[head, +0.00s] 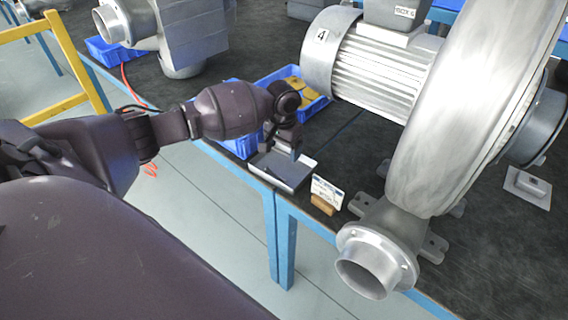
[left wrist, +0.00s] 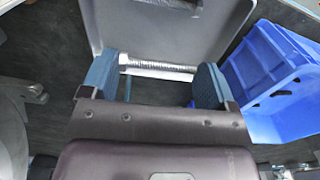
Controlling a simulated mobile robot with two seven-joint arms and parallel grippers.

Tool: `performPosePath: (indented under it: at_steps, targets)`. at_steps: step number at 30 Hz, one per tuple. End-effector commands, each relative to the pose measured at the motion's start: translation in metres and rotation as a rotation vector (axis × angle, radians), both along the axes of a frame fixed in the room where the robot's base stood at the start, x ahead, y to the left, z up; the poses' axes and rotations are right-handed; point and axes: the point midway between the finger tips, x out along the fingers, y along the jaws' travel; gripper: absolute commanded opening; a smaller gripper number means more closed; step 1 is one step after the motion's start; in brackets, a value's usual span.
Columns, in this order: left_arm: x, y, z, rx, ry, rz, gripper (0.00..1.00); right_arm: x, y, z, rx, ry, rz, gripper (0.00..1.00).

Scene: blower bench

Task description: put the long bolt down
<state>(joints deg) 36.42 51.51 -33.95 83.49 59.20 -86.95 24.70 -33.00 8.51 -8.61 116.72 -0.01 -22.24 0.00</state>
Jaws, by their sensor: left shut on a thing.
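The long bolt (left wrist: 160,67) shows in the left wrist view as a silver threaded rod lying crosswise between the two blue fingertips. My left gripper (left wrist: 156,80) is shut on it, one finger at each end. In the head view the left gripper (head: 291,148) points down over a shallow grey tray (head: 286,178) at the bench edge; the bolt is hidden there. The tray (left wrist: 175,28) fills the top of the left wrist view, with the bolt at its near rim. I cannot tell whether the bolt touches the tray. My right gripper is not in view.
A blue bin (left wrist: 275,75) stands close right of the gripper in the wrist view. In the head view, a small card on a wooden block (head: 325,197) stands beside the tray. A large blower (head: 450,110) with its motor (head: 370,65) takes up the right.

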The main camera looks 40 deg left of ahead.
Motion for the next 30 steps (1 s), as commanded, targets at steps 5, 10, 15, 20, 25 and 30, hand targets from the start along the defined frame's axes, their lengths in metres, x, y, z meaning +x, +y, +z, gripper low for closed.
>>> performPosePath:
  at_steps: [5,10,15,20,25,30]
  targets:
    - [0.0,0.0,-0.008,0.0,0.001,0.001,0.58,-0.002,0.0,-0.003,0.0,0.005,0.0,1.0]
    - [-0.001,0.0,-0.032,0.001,0.005,0.001,0.58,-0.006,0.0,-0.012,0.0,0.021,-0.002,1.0]
    - [-0.001,0.0,-0.058,0.001,0.003,0.001,0.58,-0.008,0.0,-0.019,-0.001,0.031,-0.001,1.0]
    - [0.0,0.0,-0.061,0.0,-0.001,0.001,0.58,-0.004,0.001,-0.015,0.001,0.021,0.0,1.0]
    - [0.0,0.0,-0.06,0.001,-0.001,0.001,0.58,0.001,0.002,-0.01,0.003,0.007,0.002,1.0]
    - [0.0,0.0,-0.062,0.0,-0.001,0.001,0.92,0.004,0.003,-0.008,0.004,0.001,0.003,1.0]
